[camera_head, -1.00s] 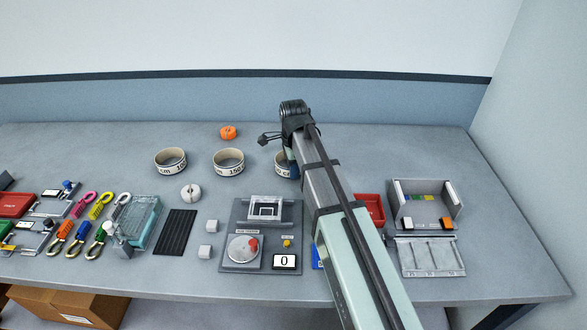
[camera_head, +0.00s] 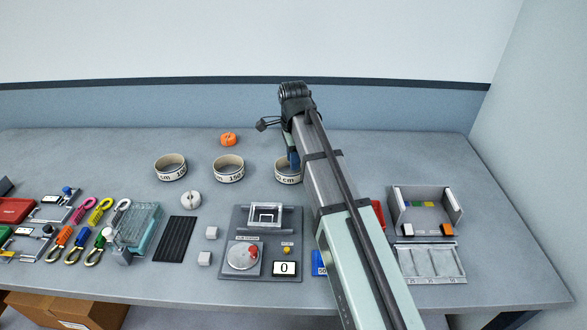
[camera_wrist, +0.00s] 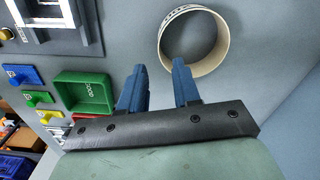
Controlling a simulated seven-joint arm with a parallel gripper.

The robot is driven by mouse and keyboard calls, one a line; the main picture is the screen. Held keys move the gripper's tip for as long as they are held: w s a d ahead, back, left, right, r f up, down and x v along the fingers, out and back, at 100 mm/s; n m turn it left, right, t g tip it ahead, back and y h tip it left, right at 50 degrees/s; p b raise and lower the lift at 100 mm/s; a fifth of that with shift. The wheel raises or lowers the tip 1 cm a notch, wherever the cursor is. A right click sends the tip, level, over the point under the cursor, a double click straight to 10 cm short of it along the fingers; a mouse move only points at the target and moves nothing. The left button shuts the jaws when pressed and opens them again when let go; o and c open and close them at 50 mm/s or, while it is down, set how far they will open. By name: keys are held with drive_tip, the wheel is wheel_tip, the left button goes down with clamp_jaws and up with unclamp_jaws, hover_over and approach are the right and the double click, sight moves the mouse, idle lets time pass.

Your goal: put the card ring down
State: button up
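A pale card ring (camera_head: 285,178) with dark lettering lies flat on the table, rightmost in a row of three. In the wrist view the card ring (camera_wrist: 216,60) is just beyond my fingertips, with bare table visible inside it. My gripper (camera_wrist: 158,66) has two blue fingers standing apart with nothing between them. The right fingertip overlaps the ring's near edge in the picture; I cannot tell whether they touch. In the head view my gripper (camera_head: 294,158) is mostly hidden behind my arm, above the ring's right side.
Two similar rings (camera_head: 170,174) (camera_head: 228,176) stand to the left, with an orange object (camera_head: 229,139) behind. A counter panel (camera_head: 232,213) is in front. A green tray (camera_wrist: 85,112) shows in the wrist view. An open grey box (camera_head: 427,229) is at right. The back right table is clear.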

drive_tip(key=shift+r, duration=2.6)
